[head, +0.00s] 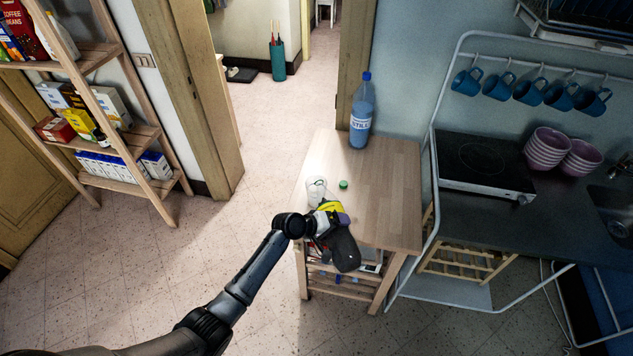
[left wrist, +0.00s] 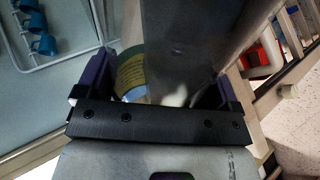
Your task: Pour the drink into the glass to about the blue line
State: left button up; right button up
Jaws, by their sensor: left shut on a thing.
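My left gripper (head: 332,216) is shut on the drink bottle (head: 328,205), which shows a yellow label, over the near left part of the small wooden table (head: 385,205). The gripper hides much of the bottle, and I cannot tell its exact tilt. In the left wrist view, part of its yellowish label (left wrist: 131,72) shows between the purple fingers (left wrist: 152,88). A clear glass (head: 316,188) is at the table's left edge, right beside the bottle. Its blue line and the level in it cannot be made out. A loose green cap (head: 343,184) lies nearby. My right gripper is out of view.
A blue water bottle (head: 361,112) stands upright at the table's back. A counter with a hob (head: 485,160), stacked purple bowls (head: 551,148) and hanging blue mugs (head: 528,90) is on the right. A stocked wooden shelf (head: 125,145) is on the left. The tabletop's right side is clear.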

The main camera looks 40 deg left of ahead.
pick_arm(q)
jog(key=shift+s+r+p, duration=0.1)
jog(key=shift+r+p, duration=0.2)
jog(key=shift+r, duration=0.1)
jog(key=shift+r+p, duration=0.3)
jog(key=shift+r+n+h+p, duration=0.2)
jog(key=shift+n+h+p, duration=0.1)
jog(key=shift+p, duration=0.1)
jog(key=shift+r, duration=0.2)
jog(key=shift+r+p, duration=0.2)
jog(key=shift+p, duration=0.25)
jog(key=shift+w+r, duration=0.15)
jog(key=shift+w, duration=0.05)
jog(key=shift+s+g+h, duration=0.2)
jog(key=shift+g+h, duration=0.1)
jog(key=shift+w, duration=0.1)
